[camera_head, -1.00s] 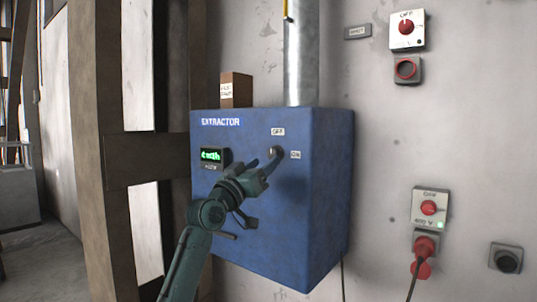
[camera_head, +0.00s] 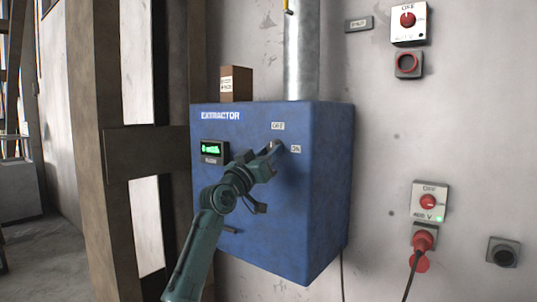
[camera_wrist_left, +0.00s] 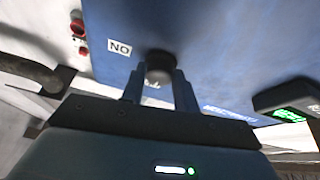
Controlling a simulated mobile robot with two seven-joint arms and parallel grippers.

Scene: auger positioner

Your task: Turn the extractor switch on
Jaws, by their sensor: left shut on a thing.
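The blue extractor box (camera_head: 300,225) hangs on the wall, with an "EXTRACTOR" label at its upper left. Its dark round switch knob (camera_wrist_left: 160,66) sits on the front face, between an "OFF" label (camera_head: 278,126) above and an "ON" label (camera_head: 296,149) to the right. My left gripper (camera_head: 272,148) is at the knob; in the left wrist view its two fingers (camera_wrist_left: 160,82) are on either side of it, shut on it. The fingers partly hide the knob, and I cannot tell which way it points. My right gripper is not in view.
A green-lit display (camera_head: 212,149) is on the box's left front. A metal duct (camera_head: 301,55) and a small brown box (camera_head: 236,84) are above. Switch boxes, one at upper right (camera_head: 408,22) and one at lower right (camera_head: 429,201), are on the wall. A wooden post (camera_head: 95,140) stands left.

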